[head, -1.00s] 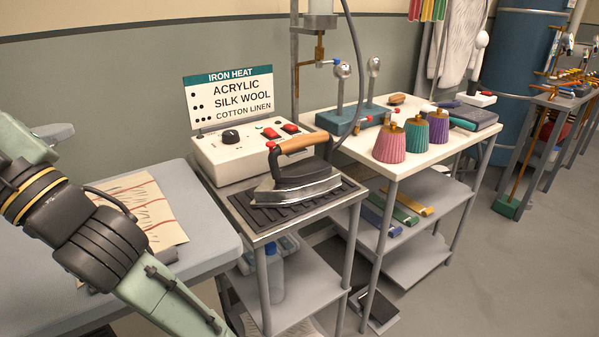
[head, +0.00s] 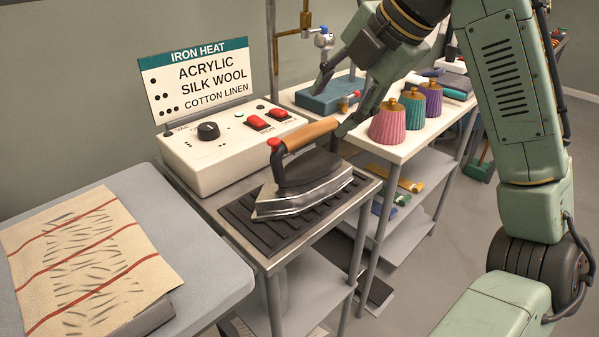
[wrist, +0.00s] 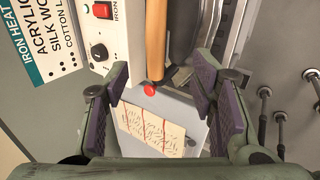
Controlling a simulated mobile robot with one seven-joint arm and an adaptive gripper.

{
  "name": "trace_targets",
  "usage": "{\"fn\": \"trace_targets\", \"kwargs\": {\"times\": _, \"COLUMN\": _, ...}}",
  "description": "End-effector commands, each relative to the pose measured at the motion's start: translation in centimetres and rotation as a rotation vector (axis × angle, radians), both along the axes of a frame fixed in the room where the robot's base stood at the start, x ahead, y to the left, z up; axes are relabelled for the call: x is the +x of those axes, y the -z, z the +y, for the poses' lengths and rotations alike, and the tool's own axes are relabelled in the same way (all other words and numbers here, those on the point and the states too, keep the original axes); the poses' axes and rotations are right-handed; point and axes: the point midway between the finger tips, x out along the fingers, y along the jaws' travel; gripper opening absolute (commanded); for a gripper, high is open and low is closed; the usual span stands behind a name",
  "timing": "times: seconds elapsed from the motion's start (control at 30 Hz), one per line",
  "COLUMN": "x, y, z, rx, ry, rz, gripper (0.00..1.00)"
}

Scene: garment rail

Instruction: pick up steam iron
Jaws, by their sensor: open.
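The steam iron (head: 305,180) rests on its dark ribbed pad, with a wooden handle, a red knob at the handle's near-left end and a silver soleplate. My gripper (head: 338,108) is open, just beyond and above the handle's right end in the head view. In the wrist view my gripper (wrist: 158,78) shows two purple-padded fingers spread apart. The iron's wooden handle (wrist: 156,40) and red knob run between and beyond them. The handle looks roughly centred in the gap, and no contact shows. The iron's dark body is partly cut off at the top.
A white control box (head: 228,148) with red switches and the iron heat sign (head: 203,85) stand close behind the iron. An ironing board (head: 195,240) with a striped cloth (head: 85,262) is at left. Pink, green and purple spools (head: 389,118) stand on the right table.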

Motion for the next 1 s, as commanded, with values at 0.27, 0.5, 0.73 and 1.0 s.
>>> {"fn": "trace_targets", "kwargs": {"times": 0.27, "x": 1.2, "y": 3.3, "z": 1.3, "rx": -0.007, "ry": -0.005, "rz": 0.010, "gripper": 0.51}}
{"fn": "trace_targets", "kwargs": {"times": 0.5, "x": 2.0, "y": 4.8, "z": 2.3, "rx": -0.007, "ry": -0.003, "rz": 0.009, "gripper": 0.51}}
{"fn": "trace_targets", "kwargs": {"times": 0.73, "x": 3.3, "y": 7.1, "z": 4.3, "rx": -0.007, "ry": -0.003, "rz": 0.009, "gripper": 0.51}}
{"fn": "trace_targets", "kwargs": {"times": 1.0, "x": 3.9, "y": 8.5, "z": 4.9, "rx": -0.008, "ry": -0.001, "rz": 0.006, "gripper": 0.51}}
